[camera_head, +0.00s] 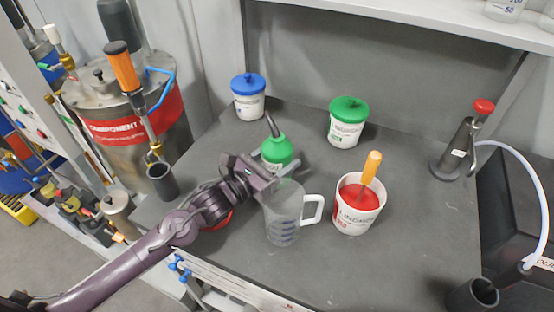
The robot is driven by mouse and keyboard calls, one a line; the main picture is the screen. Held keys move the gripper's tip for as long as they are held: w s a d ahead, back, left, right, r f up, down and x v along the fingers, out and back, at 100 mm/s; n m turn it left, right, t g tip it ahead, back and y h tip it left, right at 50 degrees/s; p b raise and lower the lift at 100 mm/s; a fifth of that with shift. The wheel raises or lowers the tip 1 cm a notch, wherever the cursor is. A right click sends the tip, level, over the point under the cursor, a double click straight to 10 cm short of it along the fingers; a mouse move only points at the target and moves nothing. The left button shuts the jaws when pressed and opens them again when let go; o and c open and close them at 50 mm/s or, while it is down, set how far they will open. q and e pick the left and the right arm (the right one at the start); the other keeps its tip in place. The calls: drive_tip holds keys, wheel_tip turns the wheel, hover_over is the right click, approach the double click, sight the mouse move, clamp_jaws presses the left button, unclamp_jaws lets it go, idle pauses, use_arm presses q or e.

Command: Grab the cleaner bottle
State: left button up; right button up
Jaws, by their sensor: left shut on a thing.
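The cleaner bottle, which I take to be the green bottle (277,149) with a dark bent nozzle, stands near the middle of the grey worktop. My left gripper (280,169) reaches in from the left and is shut on the green bottle. The gripper hides the bottle's lower part, so the exact finger contact does not show clearly. The bottle looks about upright. My right gripper is not in view.
A clear measuring jug (284,215) stands just in front of the gripper. A white pot of red stuff (357,205) is right of it. Blue-lidded (248,98) and green-lidded (346,124) tubs stand behind. A red-topped dispenser (459,145) is right. The worktop (425,230) is clear centre-right.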

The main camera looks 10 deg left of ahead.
use_arm(q)
drive_tip(key=shift+c, duration=1.1)
drive_tip(key=shift+r, duration=0.1)
drive_tip(key=shift+r, duration=0.15)
